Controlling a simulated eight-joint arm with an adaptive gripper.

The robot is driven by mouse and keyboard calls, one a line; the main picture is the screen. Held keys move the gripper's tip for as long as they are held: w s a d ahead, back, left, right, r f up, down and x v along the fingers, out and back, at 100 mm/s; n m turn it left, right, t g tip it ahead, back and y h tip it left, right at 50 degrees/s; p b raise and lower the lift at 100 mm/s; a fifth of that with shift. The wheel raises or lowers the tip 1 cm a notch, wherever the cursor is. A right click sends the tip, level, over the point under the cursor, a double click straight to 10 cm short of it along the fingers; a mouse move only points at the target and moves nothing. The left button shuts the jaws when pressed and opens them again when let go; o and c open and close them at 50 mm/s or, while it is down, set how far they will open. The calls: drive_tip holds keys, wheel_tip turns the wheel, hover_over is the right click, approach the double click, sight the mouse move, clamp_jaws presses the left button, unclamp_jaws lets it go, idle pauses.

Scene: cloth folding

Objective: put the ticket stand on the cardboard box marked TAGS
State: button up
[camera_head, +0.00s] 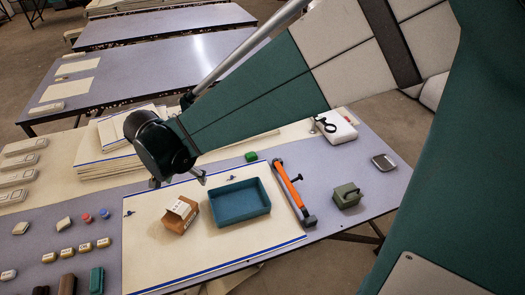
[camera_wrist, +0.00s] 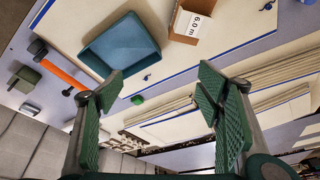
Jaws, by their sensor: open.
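A small brown cardboard box (camera_head: 172,222) stands on the cream board, left of the teal tray. Its label (camera_wrist: 193,25) in the wrist view seems to read "6.0 m"; I cannot read TAGS on it.
A small green block (camera_head: 251,156) is behind the tray. A grey dish (camera_head: 383,162) lies right. Several small items crowd the left. The board's front is clear.

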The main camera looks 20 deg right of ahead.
drive_tip(key=s+d+r+n+t+y, duration=0.1)
drive_tip(key=s+d+r+n+t, duration=0.1)
drive_tip(key=s+d+r, duration=0.3)
drive_tip(key=s+d+r+n+t+y, duration=0.1)
drive_tip(key=s+d+r+n, duration=0.3)
drive_tip(key=s+d, duration=0.9)
drive_tip(key=d+r, duration=0.1)
drive_tip(key=d, duration=0.5)
drive_tip(key=shift+s+d+r+n+t, duration=0.2)
drive_tip(key=shift+s+r+n+t, duration=0.1)
drive_tip(key=shift+s+t, duration=0.1)
